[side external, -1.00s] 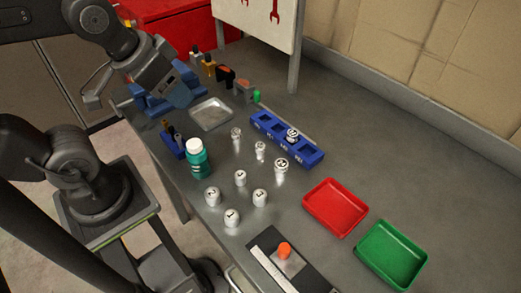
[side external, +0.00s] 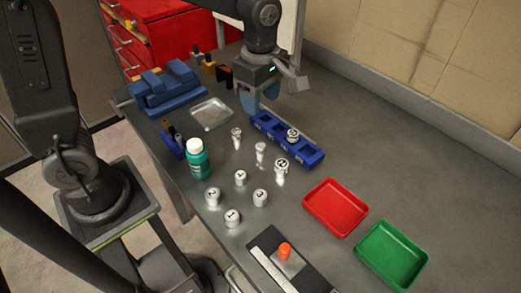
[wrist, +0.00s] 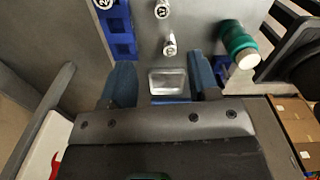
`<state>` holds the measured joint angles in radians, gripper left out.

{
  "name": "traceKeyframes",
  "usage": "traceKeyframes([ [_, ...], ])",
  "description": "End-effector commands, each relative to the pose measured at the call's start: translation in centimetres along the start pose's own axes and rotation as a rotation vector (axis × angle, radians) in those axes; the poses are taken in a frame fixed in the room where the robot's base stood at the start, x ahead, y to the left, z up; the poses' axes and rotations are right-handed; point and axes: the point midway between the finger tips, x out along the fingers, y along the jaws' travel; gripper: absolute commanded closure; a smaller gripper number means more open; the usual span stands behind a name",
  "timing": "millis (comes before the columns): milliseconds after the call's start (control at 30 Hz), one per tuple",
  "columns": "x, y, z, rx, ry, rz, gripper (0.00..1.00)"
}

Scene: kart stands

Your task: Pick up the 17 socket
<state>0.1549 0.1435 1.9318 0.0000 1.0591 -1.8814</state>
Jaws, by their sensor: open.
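A second socket (side external: 236,135) stands nearer the metal tray and shows in the wrist view (wrist: 169,46). A third, wider socket (side external: 281,166) stands to the right. My gripper (side external: 258,102) is open and empty above the bench, behind the rack's left end; its blue fingers (wrist: 161,76) straddle the tray in the wrist view.
The blue rack (side external: 268,131) holds one socket (side external: 292,134). The green bottle (side external: 198,163) and several numbered white-topped cylinders (side external: 240,178) stand nearby. A metal tray (side external: 211,113) lies to the left; red (side external: 335,205) and green (side external: 392,252) trays are at right.

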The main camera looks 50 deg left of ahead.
Motion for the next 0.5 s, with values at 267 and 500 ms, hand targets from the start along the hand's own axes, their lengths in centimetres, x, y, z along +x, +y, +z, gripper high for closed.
traceKeyframes([
  [267, 3.8, 0.1, 0.1, -0.033, 0.004, -0.013, 0.45],
  [500, 7.9, 0.1, 0.1, -0.032, 0.003, -0.011, 0.45],
])
